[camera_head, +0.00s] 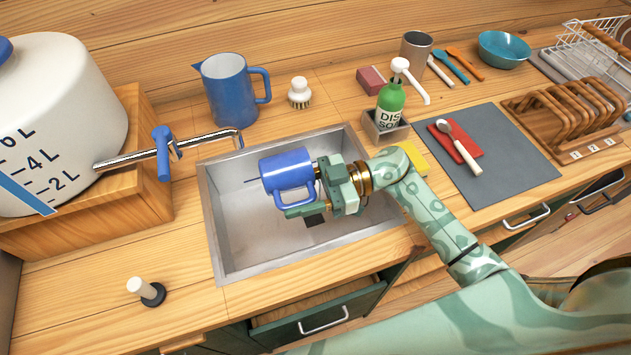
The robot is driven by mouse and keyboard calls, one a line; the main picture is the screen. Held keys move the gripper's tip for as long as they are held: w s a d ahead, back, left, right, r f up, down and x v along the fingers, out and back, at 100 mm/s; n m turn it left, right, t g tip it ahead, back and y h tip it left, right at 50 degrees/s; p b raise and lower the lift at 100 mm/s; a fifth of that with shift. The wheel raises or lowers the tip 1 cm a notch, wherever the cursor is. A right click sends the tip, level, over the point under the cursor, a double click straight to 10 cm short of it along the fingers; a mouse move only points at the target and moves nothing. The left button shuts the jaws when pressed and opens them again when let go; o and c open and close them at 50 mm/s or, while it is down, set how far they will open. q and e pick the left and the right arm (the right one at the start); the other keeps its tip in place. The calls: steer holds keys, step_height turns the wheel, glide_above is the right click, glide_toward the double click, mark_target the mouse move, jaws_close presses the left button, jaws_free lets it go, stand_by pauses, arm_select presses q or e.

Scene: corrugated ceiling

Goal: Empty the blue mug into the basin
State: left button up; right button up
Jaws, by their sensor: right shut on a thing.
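The blue mug (285,168) is tipped far over on its side above the metal basin (240,262). Its handle hangs on the lower side. My right gripper (318,186) is shut on the mug from the right and holds it over the basin. The mug's inside does not show, and I cannot tell whether anything is in it or pouring out. The mug and gripper hide part of the basin floor. A dark patch shows on the floor below the gripper. My left gripper is not in view.
A tap (170,151) from a large white tank (52,112) reaches toward the basin's back left corner. A blue jug (229,92) and a brush (299,92) stand behind. A green soap bottle (391,103) and yellow sponge (413,157) are to the right. An open drawer (322,318) is in front.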

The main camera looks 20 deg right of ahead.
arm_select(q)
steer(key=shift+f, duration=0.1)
